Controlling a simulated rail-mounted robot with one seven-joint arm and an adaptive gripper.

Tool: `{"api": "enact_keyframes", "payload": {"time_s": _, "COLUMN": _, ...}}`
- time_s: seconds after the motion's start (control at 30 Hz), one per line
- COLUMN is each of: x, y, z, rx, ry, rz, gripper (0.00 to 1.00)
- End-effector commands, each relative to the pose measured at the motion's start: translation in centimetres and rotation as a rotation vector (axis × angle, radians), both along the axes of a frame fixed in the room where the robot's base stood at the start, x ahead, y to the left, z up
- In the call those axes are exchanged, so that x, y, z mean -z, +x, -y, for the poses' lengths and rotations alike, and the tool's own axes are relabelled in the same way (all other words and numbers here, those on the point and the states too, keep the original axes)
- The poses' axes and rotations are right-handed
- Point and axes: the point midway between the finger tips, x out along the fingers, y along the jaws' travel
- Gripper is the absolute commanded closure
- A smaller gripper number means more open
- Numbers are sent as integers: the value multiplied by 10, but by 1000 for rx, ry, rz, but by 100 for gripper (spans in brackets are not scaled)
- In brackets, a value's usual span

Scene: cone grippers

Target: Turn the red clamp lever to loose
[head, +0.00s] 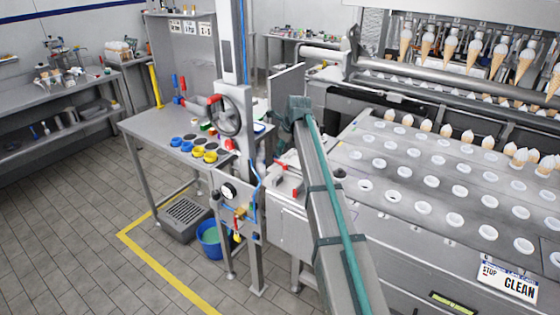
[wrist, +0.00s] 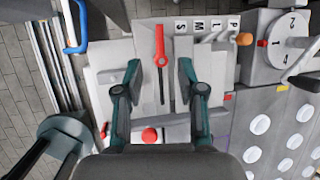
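In the wrist view a red lever (wrist: 160,45) stands out on a pale panel, with a thin dark stem running down from its red handle. It points straight up in the picture. My gripper (wrist: 158,75) is open, with one dark green finger on each side of the lever's stem and clear gaps to both. Nothing is held. Whether the fingers are level with the lever or above it is hard to tell. In the head view my arm hides the gripper, and I cannot tell which red part there is this lever.
In the wrist view a red knob (wrist: 150,135) sits below the lever, an orange knob (wrist: 244,39) and a numbered white dial (wrist: 290,30) lie right, and a blue handle (wrist: 76,32) lies upper left. A steel table (head: 150,128) with coloured cups stands left of my arm.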

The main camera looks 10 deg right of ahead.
Motion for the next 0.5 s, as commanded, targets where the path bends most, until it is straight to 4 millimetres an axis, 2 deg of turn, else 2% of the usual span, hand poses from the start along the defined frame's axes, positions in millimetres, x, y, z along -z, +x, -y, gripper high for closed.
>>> {"api": "enact_keyframes", "payload": {"time_s": 0.3, "x": 47, "y": 22, "z": -7, "rx": -2, "ry": -2, "rz": -3, "gripper": 61}}
{"api": "enact_keyframes", "payload": {"time_s": 0.5, "x": 71, "y": 32, "z": -11, "rx": -2, "ry": -2, "rz": -2, "gripper": 61}}
